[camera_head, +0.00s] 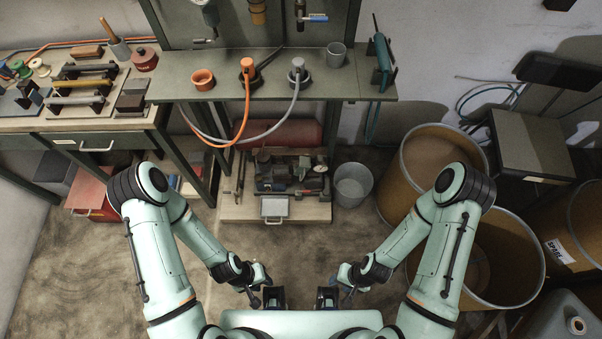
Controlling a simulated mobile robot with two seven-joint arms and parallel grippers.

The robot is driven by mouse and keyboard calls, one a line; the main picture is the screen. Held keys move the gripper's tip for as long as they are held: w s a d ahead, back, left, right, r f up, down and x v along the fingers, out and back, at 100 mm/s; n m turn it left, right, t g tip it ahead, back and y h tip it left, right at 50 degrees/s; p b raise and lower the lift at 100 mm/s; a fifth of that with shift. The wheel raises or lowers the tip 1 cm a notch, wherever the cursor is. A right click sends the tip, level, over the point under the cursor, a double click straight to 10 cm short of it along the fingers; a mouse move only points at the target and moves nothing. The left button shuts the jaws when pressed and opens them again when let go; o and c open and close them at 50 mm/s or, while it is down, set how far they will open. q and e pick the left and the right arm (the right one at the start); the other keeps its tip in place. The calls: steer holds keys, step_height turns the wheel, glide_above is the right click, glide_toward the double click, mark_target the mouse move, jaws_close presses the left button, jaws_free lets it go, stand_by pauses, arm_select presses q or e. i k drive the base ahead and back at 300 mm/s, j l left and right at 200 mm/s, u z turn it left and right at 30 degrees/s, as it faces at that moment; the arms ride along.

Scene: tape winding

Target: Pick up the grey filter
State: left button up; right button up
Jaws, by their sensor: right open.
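A small grey cup-shaped piece (336,55) stands upright at the right of the green bench top. It best fits the grey filter, though I cannot be sure. My left gripper (272,298) and right gripper (328,298) are low in the view, near my body and well apart from the bench. The right gripper is open. The left gripper's jaws are too small and dark to read. Neither visibly holds anything.
The green bench (270,88) also bears an orange hose end (247,67) and a grey hose end (297,66), their hoses drooping over the front edge. Below are a low board of machine parts (290,207) and a grey bucket (353,183). Large drums (440,150) stand right.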

mark_target(277, 168)
steer(key=i+j+u, duration=0.35)
steer(key=u, duration=0.15)
steer(key=i+j+u, duration=0.45)
steer(key=k+l, duration=0.05)
steer(key=l, duration=0.05)
